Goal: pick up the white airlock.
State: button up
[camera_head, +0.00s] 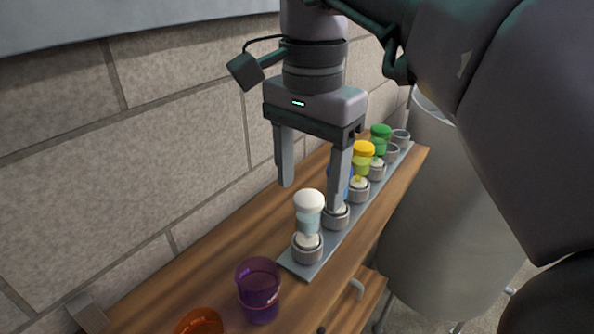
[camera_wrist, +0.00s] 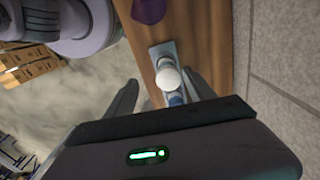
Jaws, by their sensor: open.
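The white airlock (camera_head: 309,205), with a white cap over a clear bluish body, stands upright in the nearest holder of a grey rack (camera_head: 298,270). In the wrist view its round white cap (camera_wrist: 168,76) shows from above, between the fingers in the picture. My gripper (camera_head: 311,196) points down with its fingers apart and nothing held. In the head view its fingertips are near the cap's height, farther along the rack. I cannot tell whether the airlock lies between the fingers or touches one. The right finger partly hides a blue airlock (camera_head: 350,186).
A yellow airlock (camera_head: 363,153) and a green one (camera_head: 380,135) stand farther along the rack. A purple cup (camera_head: 259,290) and an orange cup (camera_head: 200,322) stand on the wooden bench (camera_head: 205,262) in front. A stone wall (camera_head: 190,130) rises at the left.

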aim_at(308, 212)
jog(key=w+f, duration=0.2)
jog(key=f, duration=0.1)
jog(key=shift+w, duration=0.3)
jog(key=f, duration=0.2)
jog(key=s+f+b, duration=0.1)
jog(key=f, duration=0.1)
jog(key=shift+s+b, duration=0.2)
jog(key=shift+b, duration=0.1)
jog(key=shift+w+f, duration=0.15)
jog(key=shift+f, duration=0.2)
jog(key=shift+w+f, duration=0.1)
jog(key=shift+w, duration=0.4)
jog(key=shift+s, duration=0.4)
jog(key=c, duration=1)
grip_shut()
jog(key=shift+w, duration=0.2)
